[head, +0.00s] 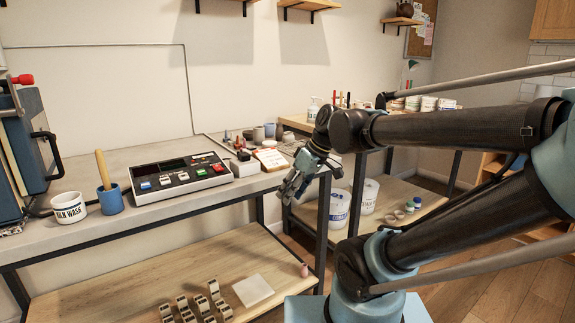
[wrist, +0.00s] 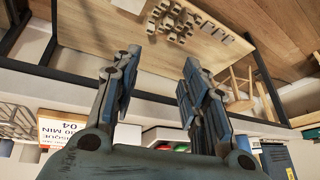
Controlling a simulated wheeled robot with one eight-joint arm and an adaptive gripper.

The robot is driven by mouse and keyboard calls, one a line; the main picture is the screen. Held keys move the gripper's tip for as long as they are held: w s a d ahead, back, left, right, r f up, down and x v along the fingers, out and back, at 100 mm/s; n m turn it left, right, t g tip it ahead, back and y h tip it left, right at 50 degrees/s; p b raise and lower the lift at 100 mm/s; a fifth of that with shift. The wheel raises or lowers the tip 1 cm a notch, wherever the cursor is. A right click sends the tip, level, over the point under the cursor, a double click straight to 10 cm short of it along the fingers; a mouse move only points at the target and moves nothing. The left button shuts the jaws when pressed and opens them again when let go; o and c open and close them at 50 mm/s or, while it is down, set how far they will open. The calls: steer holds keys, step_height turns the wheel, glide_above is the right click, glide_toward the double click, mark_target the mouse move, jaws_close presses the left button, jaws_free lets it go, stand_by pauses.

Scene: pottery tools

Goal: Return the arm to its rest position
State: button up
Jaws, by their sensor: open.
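My gripper (head: 291,192) hangs at the front edge of the grey worktop (head: 235,187) in the head view, at the end of my bent arm. In the wrist view my gripper (wrist: 155,75) has its two fingers wide apart with nothing between them. The wrist view is upside down, with the lower wooden shelf showing beyond the fingertips.
A control box (head: 180,177), a white wash tub (head: 68,208) and a blue cup (head: 110,199) stand on the worktop. Several small blocks (head: 202,303) lie on the lower shelf (head: 130,278). White buckets (head: 338,208) stand under the far table. Wooden floor shows at right.

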steer(key=s+d+f+m+h, duration=0.2)
steer(key=d+f+m, duration=0.3)
steer(key=d, duration=0.4)
steer(key=s+d+f+m+h, duration=0.3)
steer(key=s+d+f+m, duration=0.1)
steer(key=d, duration=0.4)
step_height(320, 180, down, 2)
steer(key=shift+s+d+f+m, duration=0.3)
steer(key=shift+d+m, duration=0.1)
steer(key=shift+m, duration=0.2)
steer(key=shift+c, duration=0.2)
steer(key=shift+c, duration=0.6)
